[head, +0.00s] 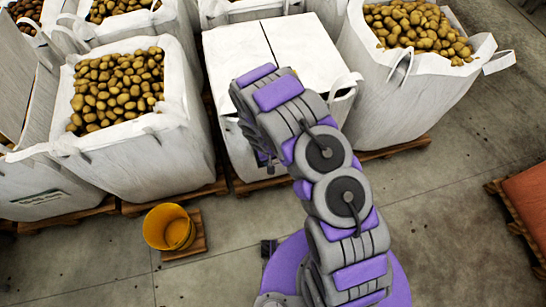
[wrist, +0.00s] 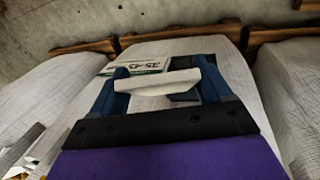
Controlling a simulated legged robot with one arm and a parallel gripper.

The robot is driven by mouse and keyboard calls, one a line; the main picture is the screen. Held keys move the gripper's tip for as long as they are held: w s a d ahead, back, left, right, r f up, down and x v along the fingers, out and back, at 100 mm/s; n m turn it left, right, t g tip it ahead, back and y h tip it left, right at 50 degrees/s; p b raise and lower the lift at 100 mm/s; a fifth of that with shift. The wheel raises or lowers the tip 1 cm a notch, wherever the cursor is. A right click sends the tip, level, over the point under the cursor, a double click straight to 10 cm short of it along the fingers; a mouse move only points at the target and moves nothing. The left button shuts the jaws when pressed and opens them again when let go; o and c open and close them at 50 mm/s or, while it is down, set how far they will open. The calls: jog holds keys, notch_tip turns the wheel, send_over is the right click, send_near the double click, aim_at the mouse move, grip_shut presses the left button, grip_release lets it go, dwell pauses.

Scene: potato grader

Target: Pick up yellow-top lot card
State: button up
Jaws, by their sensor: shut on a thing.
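In the wrist view, my gripper (wrist: 156,84) is shut on a pale off-white strip (wrist: 158,86) that lies across its dark blue fingers. I cannot tell whether the strip is the lot card seen nearly edge-on or part of a bag; no yellow top shows on it. Behind the fingers, a printed label (wrist: 136,66) with green and white parts is on the front of a white bag (wrist: 218,55). In the head view, my arm reaches to the middle closed bag (head: 312,42) and hides my gripper.
Open bags of potatoes stand left (head: 178,140) and right (head: 373,105) of the middle bag, on wooden pallets. A reddish-topped pallet (head: 528,205) is at the right edge. Concrete floor is clear at lower right.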

jog(key=s+d+r, duration=0.1)
jog(key=s+d, duration=0.8)
jog(key=d, duration=0.1)
jog(key=shift+s+d+p, duration=0.15)
jog(key=shift+d+p, duration=0.25)
jog(key=shift+p, duration=0.05)
jog(key=shift+r, duration=0.15)
